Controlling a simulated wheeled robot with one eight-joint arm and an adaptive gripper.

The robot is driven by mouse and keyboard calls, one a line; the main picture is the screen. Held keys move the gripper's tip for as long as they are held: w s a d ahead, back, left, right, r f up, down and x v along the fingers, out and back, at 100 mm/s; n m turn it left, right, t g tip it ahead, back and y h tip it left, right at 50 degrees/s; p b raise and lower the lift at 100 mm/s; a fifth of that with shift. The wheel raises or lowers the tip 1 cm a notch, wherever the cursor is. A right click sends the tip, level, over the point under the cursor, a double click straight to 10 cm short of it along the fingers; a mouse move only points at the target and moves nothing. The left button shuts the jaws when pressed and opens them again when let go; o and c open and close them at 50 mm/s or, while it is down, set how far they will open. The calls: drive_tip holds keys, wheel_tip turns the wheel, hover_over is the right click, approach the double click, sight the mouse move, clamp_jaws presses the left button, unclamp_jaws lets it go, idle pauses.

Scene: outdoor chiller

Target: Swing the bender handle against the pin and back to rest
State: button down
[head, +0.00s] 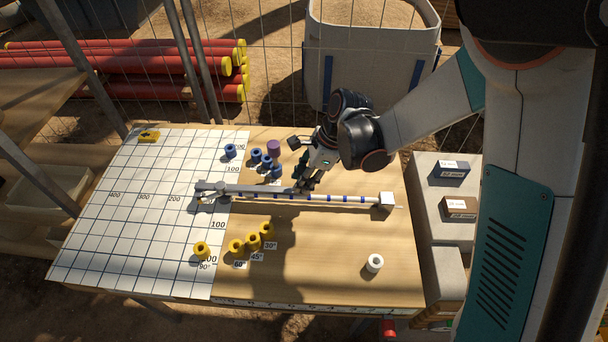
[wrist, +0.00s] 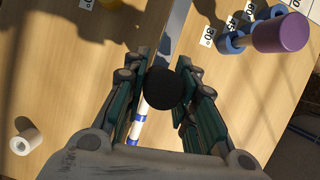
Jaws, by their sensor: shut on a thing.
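The bender (head: 211,189) sits on the gridded white sheet, and its grey handle bar (head: 262,188) runs right, nearly alongside a blue-banded white pipe (head: 345,199). My gripper (head: 303,184) is shut on the handle's black knob (wrist: 164,88), which shows between the fingers in the wrist view (wrist: 168,98). The bar (wrist: 174,30) runs away above the knob there. Blue pegs (head: 266,162) and a taller purple peg (head: 274,148) stand behind the bar. Yellow pegs (head: 253,241) stand in front of it by angle labels. I cannot tell which peg is the task's pin.
A white hollow cylinder (head: 375,263) stands at the wooden board's front right. A pipe end block (head: 387,199) is at the right. Small boxes (head: 459,207) sit on a side shelf. The board's front middle is clear.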

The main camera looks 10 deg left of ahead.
drive_tip(key=c, duration=1.3)
unclamp_jaws()
drive_tip(key=v, duration=1.2)
